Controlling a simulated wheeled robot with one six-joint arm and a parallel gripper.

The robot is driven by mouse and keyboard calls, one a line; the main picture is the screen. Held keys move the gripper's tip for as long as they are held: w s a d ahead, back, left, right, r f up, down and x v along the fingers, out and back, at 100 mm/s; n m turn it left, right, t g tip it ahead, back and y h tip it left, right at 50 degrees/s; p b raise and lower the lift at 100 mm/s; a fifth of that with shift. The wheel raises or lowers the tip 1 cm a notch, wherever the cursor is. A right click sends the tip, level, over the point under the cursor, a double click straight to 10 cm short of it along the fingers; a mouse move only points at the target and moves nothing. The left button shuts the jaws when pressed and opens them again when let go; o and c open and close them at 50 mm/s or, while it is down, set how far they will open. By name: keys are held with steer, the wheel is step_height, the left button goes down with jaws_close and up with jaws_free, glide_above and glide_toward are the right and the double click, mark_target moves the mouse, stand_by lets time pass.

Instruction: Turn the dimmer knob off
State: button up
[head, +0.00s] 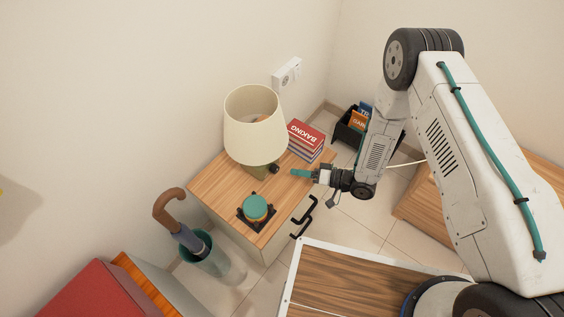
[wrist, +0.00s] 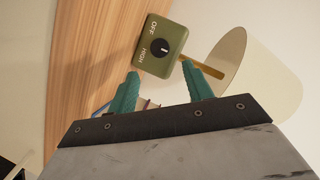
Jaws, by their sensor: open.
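The dimmer knob (wrist: 159,47) is a round black knob with a white mark, on a green box (wrist: 175,42) printed OFF and HIGH. I cannot tell clearly which label the mark points at. In the head view the green box (head: 258,172) sits under the cream lamp shade (head: 253,135), with the knob (head: 274,169) on its right side. My gripper (head: 294,173) is open with teal fingers, just right of the knob. In the wrist view my gripper (wrist: 160,68) has its fingertips spread at the box's lower edge, with nothing between them.
The wooden cabinet top (head: 220,185) also bears a stack of books (head: 306,140) behind my gripper and a green-topped button (head: 256,207) in front. Black handles (head: 304,215) stick out from the cabinet. An umbrella stand (head: 212,258) is at left; a wall socket (head: 287,74) is behind.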

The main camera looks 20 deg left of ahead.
mark_target(277, 170)
steer(key=shift+s+f, duration=0.25)
steer(key=shift+f, duration=0.05)
steer(key=shift+a+f, duration=0.1)
steer(key=shift+a, duration=0.15)
steer(key=x, duration=0.7)
steer(key=shift+a, duration=0.25)
steer(key=shift+d, duration=0.1)
steer(key=shift+c, duration=0.3)
steer(key=c, duration=0.9)
